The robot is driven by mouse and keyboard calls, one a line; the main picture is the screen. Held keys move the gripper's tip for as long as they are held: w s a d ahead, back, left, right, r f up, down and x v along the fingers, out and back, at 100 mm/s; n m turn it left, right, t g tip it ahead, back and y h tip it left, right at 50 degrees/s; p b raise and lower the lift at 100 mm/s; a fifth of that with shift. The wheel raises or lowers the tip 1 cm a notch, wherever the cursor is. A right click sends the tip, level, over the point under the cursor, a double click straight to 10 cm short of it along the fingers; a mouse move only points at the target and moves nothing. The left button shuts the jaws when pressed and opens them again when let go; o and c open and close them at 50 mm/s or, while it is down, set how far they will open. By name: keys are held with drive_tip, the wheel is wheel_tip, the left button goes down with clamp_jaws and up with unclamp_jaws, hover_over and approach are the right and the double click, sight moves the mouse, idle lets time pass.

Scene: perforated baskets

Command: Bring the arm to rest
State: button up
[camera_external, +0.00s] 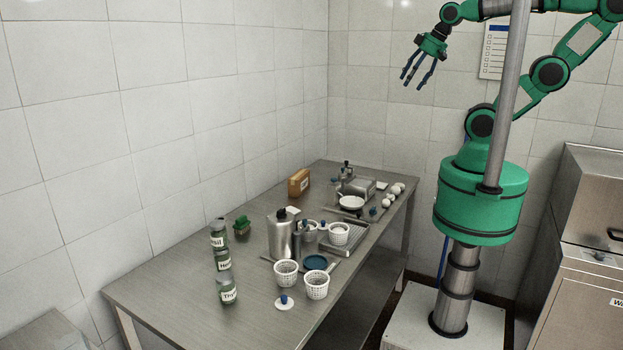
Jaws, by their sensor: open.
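My arm is green and black and stands at the right of the view, folded high over its base. My gripper (418,73) hangs from it in the upper right, with its dark blue fingers pointing down and spread apart. It is open and nothing shows between the fingers. It is high above the metal table (165,290) and touches nothing. Two white perforated baskets (286,273) (317,284) stand at the table's front, and another white basket (339,234) stands farther back by a metal tray.
Labelled jars (223,262) line the table's left side. A metal canister (281,236) stands mid-table, with a brown box (299,183) behind. White round items (390,194) lie at the far right edge. A vertical pole (507,95) stands close to my arm. A steel appliance (580,230) is at right.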

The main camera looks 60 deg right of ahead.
wheel_tip(320, 180, down, 17)
drive_tip(key=b, duration=1.6)
drive_tip(key=shift+r+b, duration=0.2)
drive_tip(key=shift+b, duration=0.1)
